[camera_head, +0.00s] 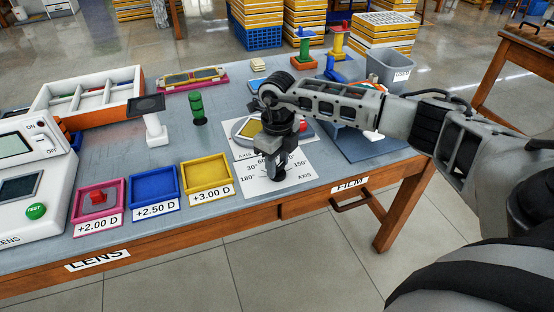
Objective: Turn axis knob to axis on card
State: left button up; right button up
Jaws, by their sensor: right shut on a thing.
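My right gripper (277,172) reaches in from the right and points down over the white dial sheet (300,177), which is printed with degree marks such as 180° and 150°. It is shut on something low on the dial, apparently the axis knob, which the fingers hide. Part of the dial's markings is also covered. Just behind is a white card (240,152) with the word AXIS, partly covered by my gripper; its axis value cannot be read. A grey round piece with a yellow part (250,128) sits on this card. My left gripper is not in view.
Pink, blue (154,187) and yellow (206,174) lens trays line the front edge, left of the dial. A white lens machine (28,185) stands at far left. A green peg (197,108) and a white stand (154,128) are behind. A grey bin (390,70) is at back right.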

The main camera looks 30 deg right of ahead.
aim_at(278, 165)
jog(key=shift+d+m+p, duration=0.15)
jog(key=shift+m+p, duration=0.15)
jog(key=shift+m, duration=1.5)
jog(key=o, duration=1)
notch_tip(278, 165, up, 16)
jog(key=shift+b, duration=0.3)
